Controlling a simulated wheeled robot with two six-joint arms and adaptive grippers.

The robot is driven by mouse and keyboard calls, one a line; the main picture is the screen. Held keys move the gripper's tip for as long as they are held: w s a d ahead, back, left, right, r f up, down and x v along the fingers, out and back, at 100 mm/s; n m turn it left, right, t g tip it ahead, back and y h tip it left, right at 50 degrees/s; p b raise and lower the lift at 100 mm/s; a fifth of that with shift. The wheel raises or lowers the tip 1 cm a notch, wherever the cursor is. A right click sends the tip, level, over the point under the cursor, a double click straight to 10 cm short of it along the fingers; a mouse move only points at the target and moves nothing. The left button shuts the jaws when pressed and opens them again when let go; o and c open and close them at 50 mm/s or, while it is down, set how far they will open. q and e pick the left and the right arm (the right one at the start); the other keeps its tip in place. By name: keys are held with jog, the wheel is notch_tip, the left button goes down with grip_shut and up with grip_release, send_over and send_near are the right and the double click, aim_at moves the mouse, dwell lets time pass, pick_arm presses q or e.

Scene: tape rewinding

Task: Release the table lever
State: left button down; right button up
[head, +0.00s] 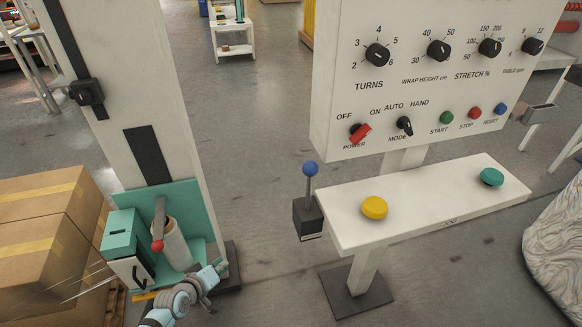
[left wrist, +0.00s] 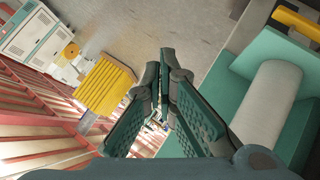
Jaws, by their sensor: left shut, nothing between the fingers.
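A lever with a blue ball knob (head: 310,169) stands nearly upright on a dark box (head: 308,217) at the left end of the white button table (head: 345,222). My left gripper (head: 218,268) is at the lower middle-left, beside the teal film carriage (head: 121,238), well to the left of and below the blue knob. It touches neither. In the left wrist view its fingers (left wrist: 162,80) are shut with nothing between them. Another lever, with a red ball end (head: 157,245), sits on the carriage in front of the film roll (head: 174,243). My right gripper does not show.
A control panel (head: 430,75) with dials, switches and buttons stands above the table. The table carries a yellow button (head: 374,208) and a green button (head: 492,177). Cartons (head: 45,235) stand at left. Open floor lies between the mast (head: 125,90) and the table.

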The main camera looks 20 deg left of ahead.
pick_arm(q)
jog(key=w+d+r+n+t+h, duration=0.1)
jog(key=w+r+t, duration=0.2)
jog(key=w+r, duration=0.5)
jog(key=d+r+t+h+b, duration=0.1)
jog(key=d+r+h, duration=0.2)
jog(key=r, duration=0.9)
jog(key=d+r+t+h+b, duration=0.1)
jog(key=d+r+h, duration=0.3)
jog(key=r, duration=0.9)
jog(key=shift+d+r+n+t+h+b, duration=0.2)
jog(key=shift+d+n+t+h+b, duration=0.15)
jog(key=shift+d+t, duration=0.5)
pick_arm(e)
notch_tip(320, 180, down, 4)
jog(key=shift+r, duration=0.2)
pick_arm(q)
jog(key=shift+d, duration=0.15)
jog(key=w+d+p, duration=0.1)
jog(key=w+d, duration=0.4)
jog(key=d, duration=0.2)
jog(key=shift+w+d, duration=0.15)
jog(key=shift+w, duration=0.25)
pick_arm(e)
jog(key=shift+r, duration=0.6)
